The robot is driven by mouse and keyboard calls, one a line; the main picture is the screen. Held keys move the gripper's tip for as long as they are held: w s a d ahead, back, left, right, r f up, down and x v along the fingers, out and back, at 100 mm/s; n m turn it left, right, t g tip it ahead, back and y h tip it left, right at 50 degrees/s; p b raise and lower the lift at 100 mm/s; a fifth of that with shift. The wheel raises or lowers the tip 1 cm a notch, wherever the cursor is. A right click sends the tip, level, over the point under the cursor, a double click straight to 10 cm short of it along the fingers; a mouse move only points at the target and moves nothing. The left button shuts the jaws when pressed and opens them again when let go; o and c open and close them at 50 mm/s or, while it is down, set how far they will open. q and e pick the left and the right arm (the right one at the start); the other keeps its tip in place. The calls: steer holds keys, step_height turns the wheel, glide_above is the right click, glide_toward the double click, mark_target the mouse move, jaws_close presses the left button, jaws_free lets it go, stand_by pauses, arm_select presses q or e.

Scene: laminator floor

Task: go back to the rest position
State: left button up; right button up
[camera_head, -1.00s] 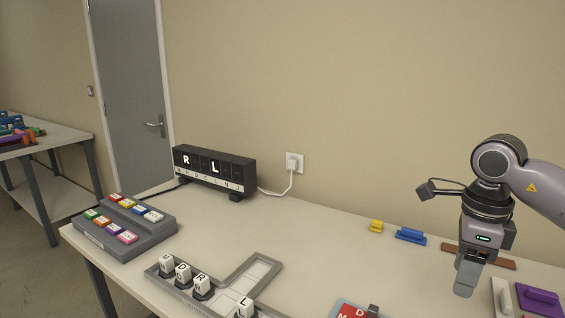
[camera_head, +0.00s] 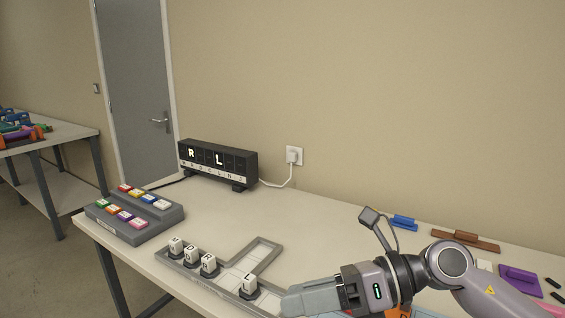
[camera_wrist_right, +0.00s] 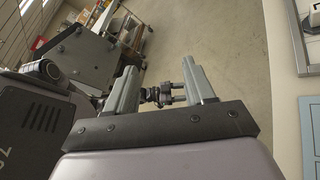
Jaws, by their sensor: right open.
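My right gripper (camera_head: 290,301) is low over the front of the table in the head view, its arm coming in from the right and its fingers pointing left. In the right wrist view its two fingers (camera_wrist_right: 160,88) stand apart with nothing held between them, over bare floor. It shows close to the letter block "L" (camera_head: 249,284) in the head view; whether they touch cannot be told. My left gripper is not in the head view.
A grey tray (camera_head: 262,252) holds several letter blocks. A button box (camera_head: 135,222) and a black letter display (camera_head: 217,163) stand at the left and back. Blue (camera_head: 404,222), brown (camera_head: 465,240) and purple (camera_head: 520,279) handled pieces lie at the right. The table's back middle is clear.

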step_height(320, 180, up, 7)
steer(key=w+d+m+t+y, duration=0.2)
steer(key=m+t+y, duration=0.2)
steer(key=m+t, duration=1.05)
steer(key=w+d+f+m+t+h, duration=0.25)
steer(key=d+m+t+h, duration=0.35)
steer(key=m, duration=0.6)
steer(key=s+d+f+m+g+h, duration=0.1)
steer(key=d+f+m+g+h, duration=0.1)
steer(key=d+f+m+h, duration=0.35)
steer(key=s+d+f+m+g+h, duration=0.2)
steer(key=d+f+m+g+h, duration=0.1)
steer(key=f+m+h, duration=0.5)
steer(key=s+d+f+m+g, duration=0.25)
steer(key=s+f+g, duration=0.45)
steer(key=s, duration=0.4)
steer(key=s+d+f+m+g, duration=0.1)
steer(key=s+f+m+g, duration=0.3)
steer(key=s+f, duration=0.6)
steer(key=w+a+f+n+t+y+b, duration=0.2)
steer(key=w+f+t, duration=0.4)
steer(key=f, duration=0.5)
steer(key=shift+w+a+y, duration=0.2)
steer(key=shift+a+y, duration=0.15)
steer(key=shift+a, duration=0.05)
